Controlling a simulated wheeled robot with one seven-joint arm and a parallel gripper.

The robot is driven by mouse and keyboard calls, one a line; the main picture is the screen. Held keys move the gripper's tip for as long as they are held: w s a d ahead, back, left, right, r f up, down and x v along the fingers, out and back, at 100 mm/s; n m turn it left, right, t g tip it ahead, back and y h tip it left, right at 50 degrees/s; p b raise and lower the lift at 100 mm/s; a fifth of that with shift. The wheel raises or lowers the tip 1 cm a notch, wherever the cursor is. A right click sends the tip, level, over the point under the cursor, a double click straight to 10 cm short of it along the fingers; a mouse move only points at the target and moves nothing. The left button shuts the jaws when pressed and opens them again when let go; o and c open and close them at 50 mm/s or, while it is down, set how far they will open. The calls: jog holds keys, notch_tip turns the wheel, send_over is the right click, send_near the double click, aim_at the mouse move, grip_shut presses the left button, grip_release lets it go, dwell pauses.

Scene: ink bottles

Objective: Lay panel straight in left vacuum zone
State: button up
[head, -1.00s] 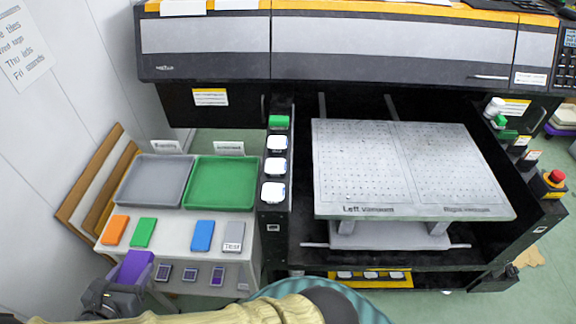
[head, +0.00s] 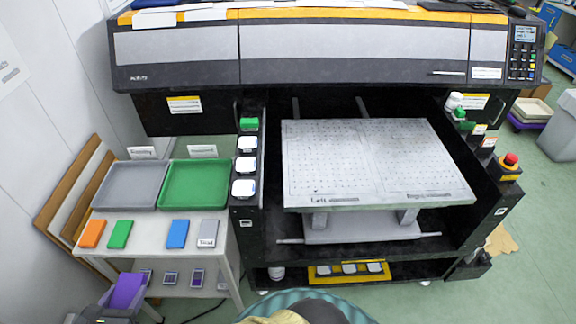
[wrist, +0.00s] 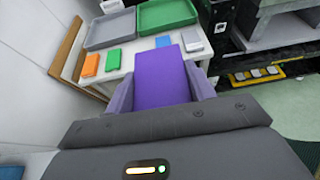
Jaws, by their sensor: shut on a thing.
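My gripper (wrist: 163,88) is shut on a purple panel (wrist: 160,72), which fills the space between its fingers in the wrist view. In the head view the purple panel (head: 127,290) is at the lower left, in front of the white side table. The perforated vacuum bed (head: 375,165) sits inside the large printer, to the right of the panel and well apart from it. Its front edge carries a left zone label (head: 320,200) and a right zone label. The bed looks empty.
The side table (head: 150,228) holds a grey tray (head: 130,185), a green tray (head: 195,185) and orange, green, blue and grey panels in front of them. The printer's side wall, with white-capped bottles (head: 245,165), stands between table and bed. A red emergency button (head: 510,160) is at right.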

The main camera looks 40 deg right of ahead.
jog(key=shift+w+d+f+n+t+y+b, duration=0.55)
jog(key=shift+w+d+f+n+y+b, duration=0.7)
jog(key=shift+d+f, duration=2.2)
jog(key=shift+w+d+f+n+t+y+b, duration=0.65)
jog(key=shift+w+d+f, duration=1)
jog(key=shift+f, duration=3.55)
jog(key=w+d+r+n+y+b, duration=0.1)
jog(key=w+d+r+n+y, duration=0.1)
jog(key=w+d+r, duration=0.2)
jog(key=w+d+r+n+y+b, duration=0.1)
jog(key=w+d+r, duration=0.3)
jog(key=d, duration=0.5)
jog(key=w+n+y, duration=0.1)
jog(key=w, duration=0.1)
jog(key=shift+w+d+r+t+y, duration=0.2)
jog(key=shift+w+d+t+y, duration=0.1)
jog(key=shift+w+d+t, duration=0.1)
